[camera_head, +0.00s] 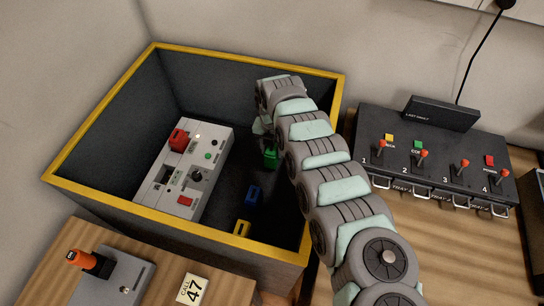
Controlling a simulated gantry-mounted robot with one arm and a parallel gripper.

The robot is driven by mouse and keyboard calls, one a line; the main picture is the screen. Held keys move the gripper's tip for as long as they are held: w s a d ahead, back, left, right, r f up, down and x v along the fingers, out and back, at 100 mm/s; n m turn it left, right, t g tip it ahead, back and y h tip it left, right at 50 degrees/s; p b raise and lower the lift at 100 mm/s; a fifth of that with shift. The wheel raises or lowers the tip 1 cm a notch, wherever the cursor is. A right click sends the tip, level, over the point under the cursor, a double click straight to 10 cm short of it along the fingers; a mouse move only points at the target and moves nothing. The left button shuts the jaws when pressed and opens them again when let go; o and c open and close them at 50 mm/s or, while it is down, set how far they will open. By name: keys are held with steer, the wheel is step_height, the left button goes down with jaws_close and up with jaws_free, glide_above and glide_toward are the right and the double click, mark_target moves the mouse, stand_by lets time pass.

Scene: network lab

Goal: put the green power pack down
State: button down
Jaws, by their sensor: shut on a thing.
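The green power pack (271,158) is inside the dark open box with the yellow rim (95,120). It shows just below the end of my arm. My gripper (268,140) is shut on the green pack, and its fingers are mostly hidden behind my arm's last links. I cannot tell whether the pack touches the box floor. A blue block (253,194) and a yellow block (242,228) stand on the floor in front of the pack.
In the box, left of the pack, a white panel (185,170) carries a red block (178,140), knobs and buttons. Right of the box stands a black lever unit (435,165) with numbered trays.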

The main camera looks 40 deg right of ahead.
step_height(320, 180, down, 4)
steer(key=shift+s+r+b, duration=0.1)
steer(key=shift+r+b, duration=0.05)
steer(key=shift+b, duration=0.5)
steer(key=c, duration=0.9)
jaws_free()
steer(key=shift+o, duration=0.2)
step_height(320, 180, up, 12)
steer(key=p, duration=0.4)
steer(key=shift+r, duration=0.1)
